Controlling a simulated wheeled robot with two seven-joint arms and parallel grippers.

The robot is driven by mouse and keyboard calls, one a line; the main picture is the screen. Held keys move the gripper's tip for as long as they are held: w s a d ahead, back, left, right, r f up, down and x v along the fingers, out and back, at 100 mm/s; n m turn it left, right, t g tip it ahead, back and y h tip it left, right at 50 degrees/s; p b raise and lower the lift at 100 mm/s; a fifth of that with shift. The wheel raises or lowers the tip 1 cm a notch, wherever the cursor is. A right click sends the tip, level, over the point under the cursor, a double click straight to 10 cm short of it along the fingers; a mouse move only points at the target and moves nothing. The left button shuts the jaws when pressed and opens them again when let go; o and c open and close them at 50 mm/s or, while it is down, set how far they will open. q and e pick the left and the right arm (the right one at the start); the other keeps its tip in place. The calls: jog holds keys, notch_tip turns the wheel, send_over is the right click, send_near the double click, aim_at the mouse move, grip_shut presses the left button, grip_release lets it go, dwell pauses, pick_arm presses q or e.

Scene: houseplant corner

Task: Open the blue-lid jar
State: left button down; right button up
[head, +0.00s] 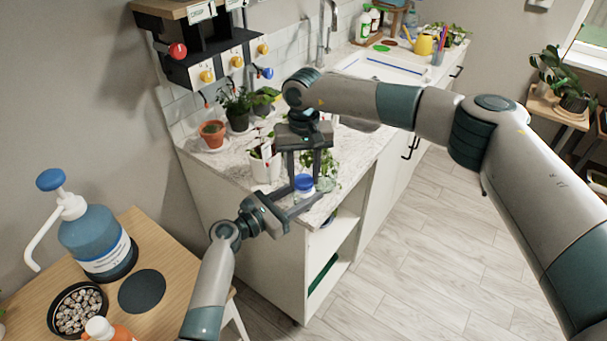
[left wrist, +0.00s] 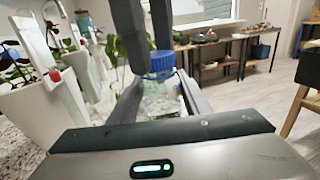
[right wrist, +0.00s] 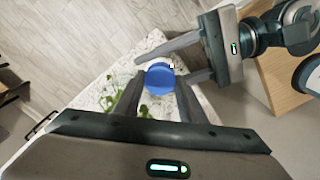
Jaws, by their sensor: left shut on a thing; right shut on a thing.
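The jar's blue lid (head: 304,182) shows near the counter's front corner, and again in the left wrist view (left wrist: 163,63) and right wrist view (right wrist: 160,78). The clear glass body (left wrist: 163,98) stands upright below the lid, partly hidden by fingers. My left gripper (head: 306,202) comes in from the side, with its fingers on either side of the glass body, shut on the jar. My right gripper (head: 306,178) points down from above, its fingers on either side of the blue lid, shut on it. No gap between lid and body is clear.
A white pot (head: 264,168) with a plant stands just left of the jar. Leafy plants (head: 325,168) are close behind it. A terracotta pot (head: 212,134) is farther back. A wooden table (head: 170,250) with a blue pump bottle (head: 95,240) is at lower left.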

aim_at(304, 180)
jog(key=shift+r, duration=0.45)
dwell(0.5)
jog(key=shift+r, duration=0.4)
jog(key=shift+r, duration=0.35)
jog(key=shift+r, duration=1.95)
pick_arm(q)
jog(key=c, duration=0.9)
grip_release()
jog(key=b+v, duration=0.2)
jog(key=v, duration=1)
pick_arm(e)
notch_tip(304, 180, down, 2)
jog(key=shift+f, duration=0.2)
